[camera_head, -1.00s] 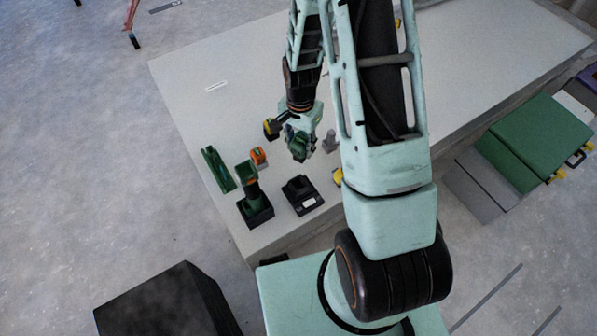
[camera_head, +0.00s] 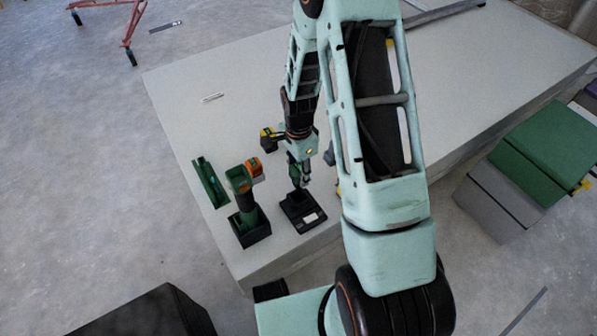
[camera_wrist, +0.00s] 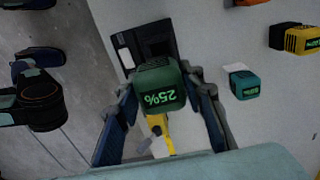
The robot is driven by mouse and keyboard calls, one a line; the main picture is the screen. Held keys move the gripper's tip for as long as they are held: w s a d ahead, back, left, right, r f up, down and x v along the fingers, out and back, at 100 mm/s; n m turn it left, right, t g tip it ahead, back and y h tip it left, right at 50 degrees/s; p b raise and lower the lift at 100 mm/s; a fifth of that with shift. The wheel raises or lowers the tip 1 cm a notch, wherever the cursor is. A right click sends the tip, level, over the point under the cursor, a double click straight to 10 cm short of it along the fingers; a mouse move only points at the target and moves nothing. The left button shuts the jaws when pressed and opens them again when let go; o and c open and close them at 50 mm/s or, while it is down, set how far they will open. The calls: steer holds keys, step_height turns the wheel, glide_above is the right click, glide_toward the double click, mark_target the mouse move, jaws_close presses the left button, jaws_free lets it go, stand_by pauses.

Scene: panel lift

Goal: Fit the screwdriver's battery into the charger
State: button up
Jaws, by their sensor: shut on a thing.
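The green screwdriver (camera_head: 246,200) stands upright in a black holder to the left of the charger.
A green open tray (camera_head: 208,182) and an orange battery (camera_head: 254,166) are near the screwdriver. A yellow-black battery (camera_head: 268,138) lies behind my gripper. A teal battery (camera_wrist: 243,83) shows at the right in the wrist view. The far table top (camera_head: 220,75) is mostly clear.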

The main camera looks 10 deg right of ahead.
steer(key=shift+f+b, duration=1.7)
steer(key=shift+f, duration=1)
steer(key=shift+f+b, duration=0.6)
steer(key=shift+f, duration=0.15)
steer(key=shift+f+b, duration=0.55)
steer(key=shift+f, duration=0.15)
steer(key=shift+f, duration=0.2)
steer(key=shift+a+f+b, duration=0.1)
steer(key=shift+f+b, duration=0.5)
steer(key=shift+f, duration=0.1)
steer(key=o, duration=1.3)
steer(key=shift+o, duration=0.2)
